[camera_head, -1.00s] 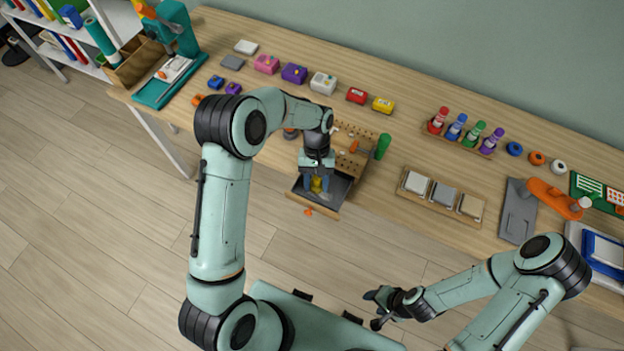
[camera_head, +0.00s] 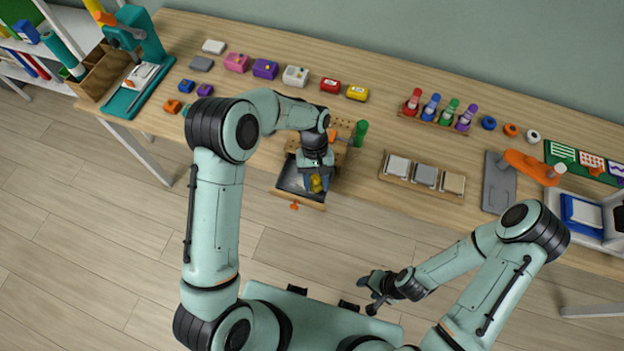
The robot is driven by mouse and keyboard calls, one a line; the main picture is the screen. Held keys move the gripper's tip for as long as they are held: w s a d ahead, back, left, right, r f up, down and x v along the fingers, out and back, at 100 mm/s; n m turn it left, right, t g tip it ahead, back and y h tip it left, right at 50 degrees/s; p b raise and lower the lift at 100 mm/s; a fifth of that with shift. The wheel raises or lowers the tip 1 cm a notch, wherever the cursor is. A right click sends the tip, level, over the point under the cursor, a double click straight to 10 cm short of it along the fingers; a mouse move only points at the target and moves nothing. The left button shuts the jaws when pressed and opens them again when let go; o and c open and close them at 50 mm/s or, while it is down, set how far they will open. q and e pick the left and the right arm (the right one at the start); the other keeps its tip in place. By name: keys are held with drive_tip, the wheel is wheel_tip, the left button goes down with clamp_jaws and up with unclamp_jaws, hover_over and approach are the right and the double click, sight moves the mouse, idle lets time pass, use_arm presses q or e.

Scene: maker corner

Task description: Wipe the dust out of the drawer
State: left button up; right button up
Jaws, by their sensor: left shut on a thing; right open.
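The drawer (camera_head: 290,185) is pulled out at the table's front edge, with a dark inside, a wooden front and an orange knob (camera_head: 294,206). My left gripper (camera_head: 316,178) points down into the drawer's right part. It is shut on a small yellow thing (camera_head: 316,184), likely a cloth or sponge, mostly hidden by the fingers. Whether dust lies in the drawer is too small to tell. My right gripper (camera_head: 375,289) is open and empty, low in front of the table over the floor.
A pegboard organizer (camera_head: 341,130) stands behind the drawer, with a green cylinder (camera_head: 361,133) beside it. A wooden tray with several pads (camera_head: 424,176) lies to the right. Several coloured boxes (camera_head: 265,69) and a rack of bottles (camera_head: 440,110) stand farther back.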

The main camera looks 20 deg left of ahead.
sight(320, 187)
use_arm(q)
drive_tip(key=shift+s+d, duration=0.2)
drive_tip(key=shift+d, duration=0.5)
drive_tip(key=shift+r, duration=0.15)
drive_tip(key=r, duration=0.1)
drive_tip(key=r+p, duration=0.1)
drive_tip(key=r, duration=0.1)
drive_tip(key=r+p, duration=0.1)
drive_tip(key=r, duration=0.1)
drive_tip(key=shift+w, duration=0.25)
drive_tip(key=shift+c, duration=0.4)
drive_tip(key=shift+r, duration=0.3)
use_arm(e)
drive_tip(key=w+r, duration=0.3)
drive_tip(key=shift+d, duration=0.15)
use_arm(q)
drive_tip(key=shift+s+a, duration=0.1)
drive_tip(key=shift+s, duration=0.05)
drive_tip(key=shift+r, duration=0.25)
drive_tip(key=shift+r+p, duration=0.5)
drive_tip(key=shift+r, duration=0.75)
use_arm(e)
drive_tip(key=shift+w+r+t, duration=0.3)
drive_tip(key=shift+w+r, duration=0.15)
drive_tip(key=shift+w, duration=0.25)
